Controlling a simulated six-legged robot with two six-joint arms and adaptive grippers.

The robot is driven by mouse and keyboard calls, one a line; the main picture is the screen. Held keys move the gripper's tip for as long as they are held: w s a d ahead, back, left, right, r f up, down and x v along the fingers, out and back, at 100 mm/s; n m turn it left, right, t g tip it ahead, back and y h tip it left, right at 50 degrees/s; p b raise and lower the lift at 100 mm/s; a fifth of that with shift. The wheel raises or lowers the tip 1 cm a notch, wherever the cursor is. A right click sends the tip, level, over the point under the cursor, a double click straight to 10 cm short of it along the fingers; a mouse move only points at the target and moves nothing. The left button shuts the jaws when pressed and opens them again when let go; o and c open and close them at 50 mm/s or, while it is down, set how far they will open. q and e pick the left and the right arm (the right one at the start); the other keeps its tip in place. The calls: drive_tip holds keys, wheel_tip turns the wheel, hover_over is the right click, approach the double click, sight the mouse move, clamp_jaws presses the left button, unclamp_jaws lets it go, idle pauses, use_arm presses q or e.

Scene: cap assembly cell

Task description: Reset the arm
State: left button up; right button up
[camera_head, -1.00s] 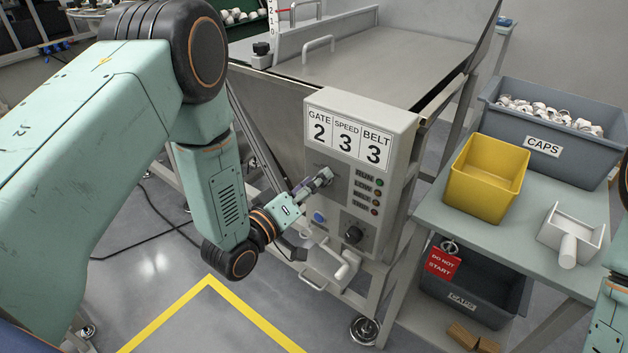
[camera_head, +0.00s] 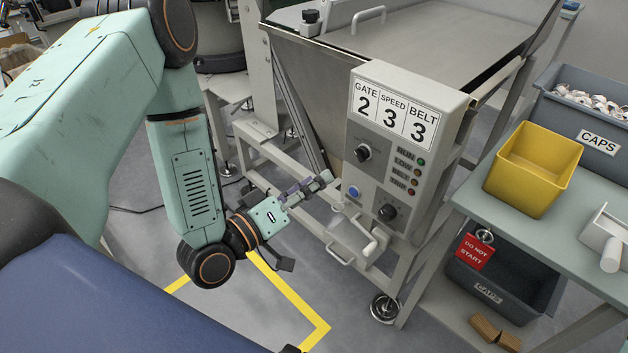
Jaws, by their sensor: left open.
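My left arm (camera_head: 185,170) comes in from the left, with its elbow high and its forearm hanging down. My left gripper (camera_head: 322,180) is open and empty, pointing right towards the control panel (camera_head: 446,115). In the picture it lies left of the panel's lower part, near the blue button (camera_head: 354,192), and seems apart from it. The upper black knob (camera_head: 363,153) and the lower black knob (camera_head: 387,212) are both uncovered. My right gripper is not in view.
A metal hopper machine (camera_head: 430,40) stands behind the panel. A crank handle (camera_head: 369,247) juts out below it. At the right, a table (camera_head: 500,215) holds a yellow bin (camera_head: 531,170), a grey caps bin (camera_head: 565,125) and a scoop (camera_head: 608,240). A red tag (camera_head: 474,252) hangs at the table.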

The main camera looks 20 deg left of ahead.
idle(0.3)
use_arm(q)
drive_tip(key=s+f+m+g+y, duration=0.1)
drive_tip(key=s+f+g+y, duration=0.1)
drive_tip(key=s+f+g, duration=0.35)
drive_tip(key=s+f+m+g+y, duration=0.1)
drive_tip(key=s+f+m+g, duration=0.15)
drive_tip(key=f, duration=0.65)
drive_tip(key=s+a+f+g+y, duration=0.1)
drive_tip(key=s+f+g, duration=0.2)
drive_tip(key=s, duration=0.6)
drive_tip(key=s+f+m+g+y, duration=0.1)
drive_tip(key=s+f+g+y, duration=0.1)
drive_tip(key=s+g, duration=0.4)
drive_tip(key=s+f, duration=0.1)
drive_tip(key=s, duration=0.3)
drive_tip(key=shift+a+f, duration=0.15)
drive_tip(key=shift+a, duration=0.25)
drive_tip(key=shift+s+a, duration=0.1)
